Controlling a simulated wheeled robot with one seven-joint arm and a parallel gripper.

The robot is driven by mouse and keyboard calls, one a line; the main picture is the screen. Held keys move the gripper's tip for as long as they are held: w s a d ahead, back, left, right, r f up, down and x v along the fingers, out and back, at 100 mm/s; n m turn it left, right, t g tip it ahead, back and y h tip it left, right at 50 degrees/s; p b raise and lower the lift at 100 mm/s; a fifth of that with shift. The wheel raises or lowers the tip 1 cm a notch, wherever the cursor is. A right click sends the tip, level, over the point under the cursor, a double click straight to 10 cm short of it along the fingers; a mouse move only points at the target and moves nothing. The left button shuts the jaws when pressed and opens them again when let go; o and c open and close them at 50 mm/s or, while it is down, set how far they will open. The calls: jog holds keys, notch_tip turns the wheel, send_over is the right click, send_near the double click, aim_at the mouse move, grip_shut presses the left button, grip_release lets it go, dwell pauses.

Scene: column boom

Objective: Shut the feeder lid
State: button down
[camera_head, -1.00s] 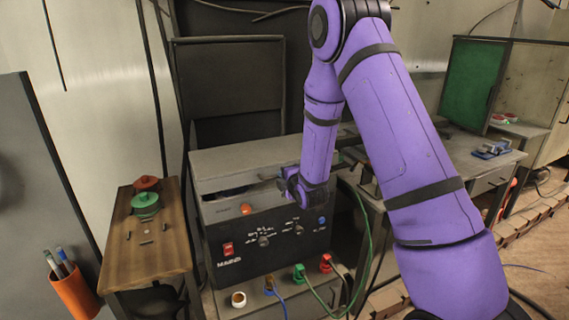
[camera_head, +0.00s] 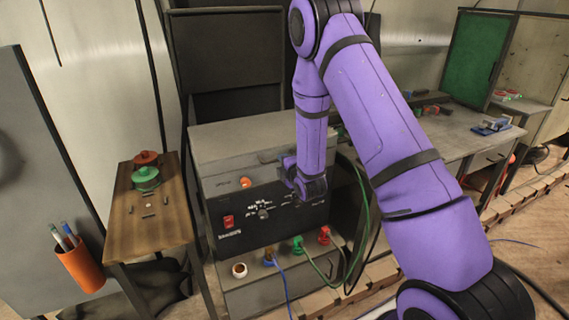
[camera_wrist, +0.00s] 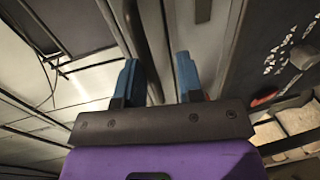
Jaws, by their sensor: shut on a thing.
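The feeder lid (camera_head: 240,137) is the wide grey top of the boxy machine with a dark control panel (camera_head: 245,217). It lies flat, and I see no dark gap under its front edge. My gripper (camera_head: 289,168) is at the right part of the lid's front edge. In the wrist view, the two blue fingers of my gripper (camera_wrist: 157,68) stand a little apart with a grey part of the lid (camera_wrist: 172,40) between them. My gripper is shut on the lid there. The exact contact is hard to make out, and my arm hides the lid's right end.
A wooden side table (camera_head: 150,220) with a green round pot (camera_head: 145,178) stands left. An orange pen cup (camera_head: 82,268) hangs nearer. Coloured plugs with cables (camera_head: 300,245) sit below the control panel. A workbench (camera_head: 455,150) stands right, behind my arm.

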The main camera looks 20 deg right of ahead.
jog(key=c, duration=1.2)
grip_release()
jog(key=shift+s+f, duration=0.3)
jog(key=shift+f, duration=0.35)
jog(key=shift+o, duration=0.5)
jog(key=shift+w+f, duration=0.15)
jog(key=shift+c, duration=0.3)
jog(key=s+r, duration=0.2)
jog(key=s, duration=0.8)
jog(key=shift+s+r, duration=0.2)
jog(key=shift+r, duration=0.2)
